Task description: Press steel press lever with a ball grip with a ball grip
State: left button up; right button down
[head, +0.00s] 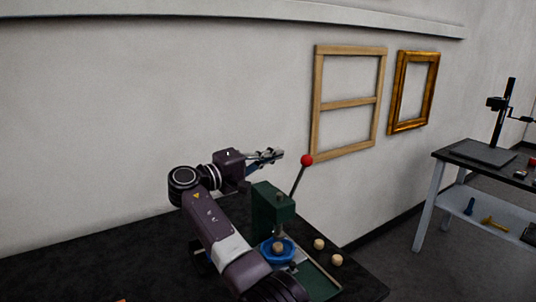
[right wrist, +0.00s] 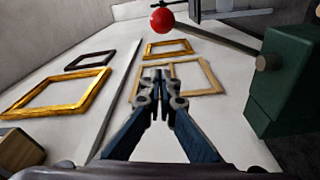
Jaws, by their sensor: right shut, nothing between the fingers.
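A dark green press (head: 271,207) stands on the black table. Its steel lever (head: 298,180) slants up to the right and ends in a red ball grip (head: 306,160). In the right wrist view the ball grip (right wrist: 162,20) is at the top, and the lever (right wrist: 215,38) runs right to the green press body (right wrist: 283,85). My right gripper (head: 276,155) is shut and empty, behind the press and to the left of the ball, apart from it. Its closed fingertips also show in the right wrist view (right wrist: 159,74), below the ball. My left gripper is out of view.
Frames hang on the wall (head: 130,120) behind. A second table (head: 450,157) stands at the right. The black table (head: 75,265) is clear at left.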

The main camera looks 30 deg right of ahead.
pick_arm(q)
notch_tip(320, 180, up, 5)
jog(key=p, duration=0.4)
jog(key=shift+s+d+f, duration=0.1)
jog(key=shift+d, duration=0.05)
pick_arm(e)
jog(key=s+d, duration=0.2)
jog(key=d, duration=0.2)
jog(key=shift+s+d+f, duration=0.35)
jog(key=shift+s, duration=0.05)
